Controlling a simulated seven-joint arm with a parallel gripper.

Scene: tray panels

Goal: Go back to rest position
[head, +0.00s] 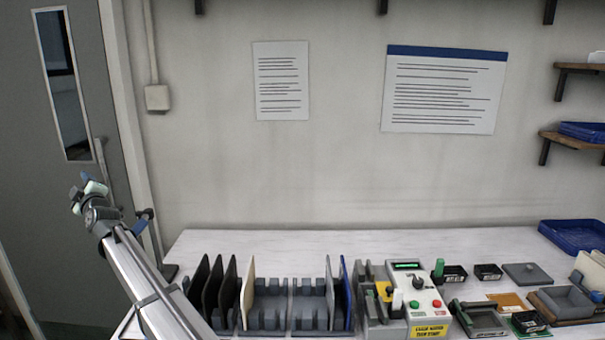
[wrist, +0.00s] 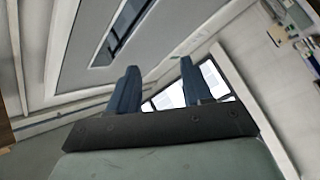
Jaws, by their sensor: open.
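My gripper (wrist: 157,84) is open, with its two blue-grey fingers apart and nothing between them in the wrist view. In the head view my arm reaches up from the bottom left, and the gripper (head: 80,191) is raised in the air in front of the grey door, left of the workbench. It touches nothing that I can see. The wrist view is tilted and shows the door and wall beyond the fingers.
The workbench (head: 330,242) carries grey racks (head: 270,308) with dark, cream and blue-edged panels, a tester with a green display (head: 406,265), small black parts and a blue tray (head: 575,236). A grey door (head: 95,130) stands at left. Air above the bench is clear.

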